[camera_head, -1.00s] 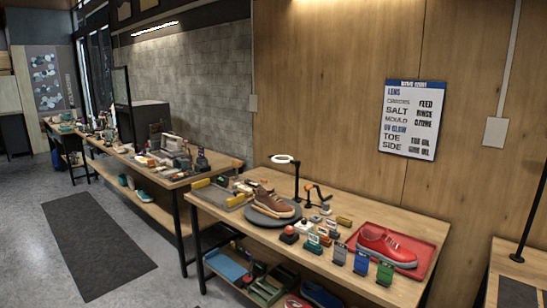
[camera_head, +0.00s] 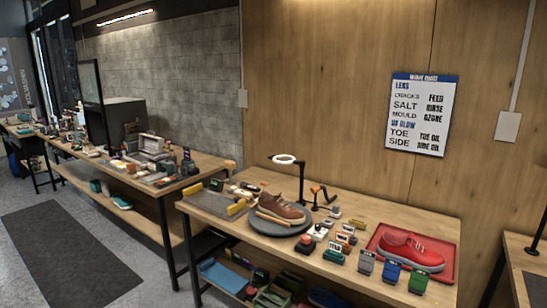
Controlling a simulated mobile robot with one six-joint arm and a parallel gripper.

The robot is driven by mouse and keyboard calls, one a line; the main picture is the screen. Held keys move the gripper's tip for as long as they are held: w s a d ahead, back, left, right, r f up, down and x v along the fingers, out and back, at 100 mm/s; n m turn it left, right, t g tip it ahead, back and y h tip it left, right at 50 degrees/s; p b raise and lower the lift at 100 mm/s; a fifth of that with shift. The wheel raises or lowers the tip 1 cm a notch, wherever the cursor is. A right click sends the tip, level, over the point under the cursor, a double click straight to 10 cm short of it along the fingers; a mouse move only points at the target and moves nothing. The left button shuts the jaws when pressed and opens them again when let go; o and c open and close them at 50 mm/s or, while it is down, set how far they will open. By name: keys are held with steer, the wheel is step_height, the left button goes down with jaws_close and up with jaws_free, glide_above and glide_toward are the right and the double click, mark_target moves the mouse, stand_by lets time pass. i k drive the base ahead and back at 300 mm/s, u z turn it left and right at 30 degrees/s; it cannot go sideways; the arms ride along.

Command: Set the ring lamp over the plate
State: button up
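The ring lamp (camera_head: 285,159) is a white ring on a black post that stands at the back of the right-hand table. The ring hangs above the back of the plate (camera_head: 257,221), and I cannot tell how well it is centred over it. The plate is a round dark disc on the table. A brown sneaker (camera_head: 281,207) with a white sole sits on the plate, with a thin tan stick-like piece (camera_head: 272,219) along its near side. My gripper is not in view.
A red tray (camera_head: 453,265) with a red sneaker (camera_head: 410,247) is at the table's right end. Several small labelled blocks (camera_head: 341,247) and coloured holders (camera_head: 390,272) crowd the front and middle. A shelf below holds bins (camera_head: 222,276). Open floor lies to the left.

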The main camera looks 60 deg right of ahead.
mark_target(302, 163)
steer(key=z, duration=0.15)
steer(key=i, duration=0.6)
steer(key=u, duration=0.3)
steer(key=k, duration=0.1)
steer(key=z, duration=2.3)
steer(key=k, duration=0.55)
steer(key=u, duration=0.15)
